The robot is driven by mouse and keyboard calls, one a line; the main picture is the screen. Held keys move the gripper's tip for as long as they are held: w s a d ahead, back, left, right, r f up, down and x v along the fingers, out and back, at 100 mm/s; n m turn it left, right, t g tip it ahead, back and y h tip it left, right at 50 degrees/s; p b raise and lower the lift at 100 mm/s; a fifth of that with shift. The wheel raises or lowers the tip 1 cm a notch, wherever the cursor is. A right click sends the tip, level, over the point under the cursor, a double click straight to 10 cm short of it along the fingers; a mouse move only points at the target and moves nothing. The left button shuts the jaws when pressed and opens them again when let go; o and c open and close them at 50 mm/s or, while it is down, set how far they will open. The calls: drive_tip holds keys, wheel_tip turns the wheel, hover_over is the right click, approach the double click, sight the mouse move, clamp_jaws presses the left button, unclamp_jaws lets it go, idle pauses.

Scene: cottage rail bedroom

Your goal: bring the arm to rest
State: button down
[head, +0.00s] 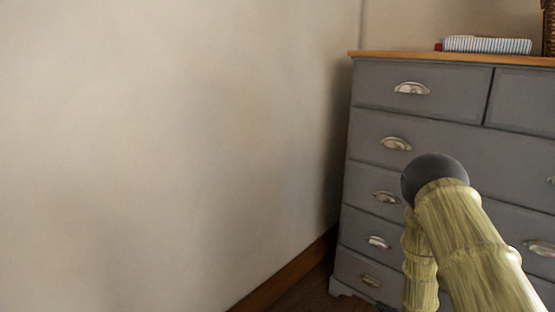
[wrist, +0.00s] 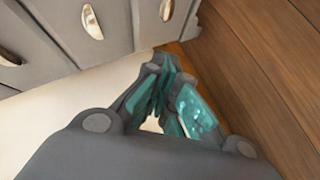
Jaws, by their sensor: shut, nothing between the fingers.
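My gripper (wrist: 168,62) shows in the wrist view, with dark grey links and teal finger parts. Its fingers are closed together with nothing between them. They point toward the lower part of a grey dresser and the wooden floor. In the head view my arm, with pale yellow-green links and a dark rounded joint, reaches up from the lower right in front of the dresser (head: 440,138). The gripper itself is hidden in the head view.
The dresser has several drawers with metal cup handles and a wooden top (head: 400,55). A striped item (head: 487,45) lies on the top, with part of a wicker basket (head: 549,28) at the right edge. A bare wall (head: 150,140) with a wooden baseboard (head: 290,275) fills the left. Wooden floor (wrist: 255,60) lies beside the gripper.

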drive_tip(key=s+a+f+m+g, duration=0.45)
drive_tip(key=s+f, duration=0.35)
drive_tip(key=s, duration=0.5)
drive_tip(key=s+a+f+m+g, duration=0.1)
drive_tip(key=s+a+m+g, duration=0.2)
drive_tip(key=s, duration=0.8)
drive_tip(key=s+a+m+g, duration=0.2)
drive_tip(key=s+a+g, duration=0.15)
drive_tip(key=s, duration=0.85)
drive_tip(key=s+a+f+m+g, duration=0.1)
drive_tip(key=s+a+m+g, duration=0.15)
drive_tip(key=s, duration=0.85)
wheel_tip(320, 180, up, 26)
drive_tip(key=p, duration=2.6)
drive_tip(key=shift+w+a+f+p, duration=0.25)
drive_tip(key=shift+a+p, duration=0.1)
drive_tip(key=shift+t, duration=0.25)
